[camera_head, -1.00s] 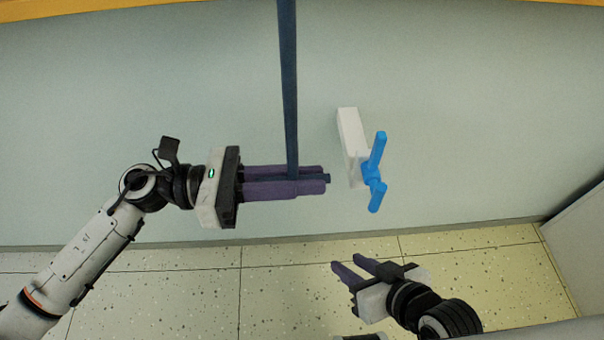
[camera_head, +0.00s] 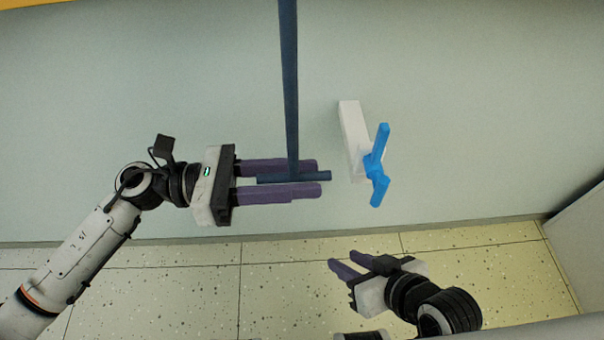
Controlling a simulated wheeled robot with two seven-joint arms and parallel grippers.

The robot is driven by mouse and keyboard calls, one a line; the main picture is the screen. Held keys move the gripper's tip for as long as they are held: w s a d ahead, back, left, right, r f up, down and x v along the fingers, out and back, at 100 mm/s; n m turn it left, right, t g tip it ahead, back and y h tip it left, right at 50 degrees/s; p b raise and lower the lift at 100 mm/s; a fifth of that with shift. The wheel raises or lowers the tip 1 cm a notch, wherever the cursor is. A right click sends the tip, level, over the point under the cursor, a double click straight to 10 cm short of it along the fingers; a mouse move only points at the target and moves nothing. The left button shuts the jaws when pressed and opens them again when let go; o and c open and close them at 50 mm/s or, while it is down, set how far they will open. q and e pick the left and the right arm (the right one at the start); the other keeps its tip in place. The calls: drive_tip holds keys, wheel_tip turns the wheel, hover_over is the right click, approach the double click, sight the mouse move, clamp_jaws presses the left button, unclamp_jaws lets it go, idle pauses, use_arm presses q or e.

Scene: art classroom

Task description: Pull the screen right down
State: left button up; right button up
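A dark blue strap (camera_head: 290,90) hangs from above the top of the picture, with a short dark blue crossbar (camera_head: 322,176) at its lower end. My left gripper (camera_head: 318,178) is open around the crossbar. One purple finger is above the bar and one below, with gaps showing. My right gripper (camera_head: 341,264) is open and empty, low in the view over the floor, well away from the strap. No screen panel can be seen.
A white bracket (camera_head: 351,125) with a blue two-armed hook (camera_head: 376,165) is on the pale wall (camera_head: 480,100), right of the strap and close to my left fingertips. A grey panel (camera_head: 580,240) stands at the right edge. The speckled floor (camera_head: 180,280) is clear.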

sight(254, 181)
use_arm(q)
drive_tip(key=a, duration=0.9)
drive_tip(key=shift+a, duration=0.3)
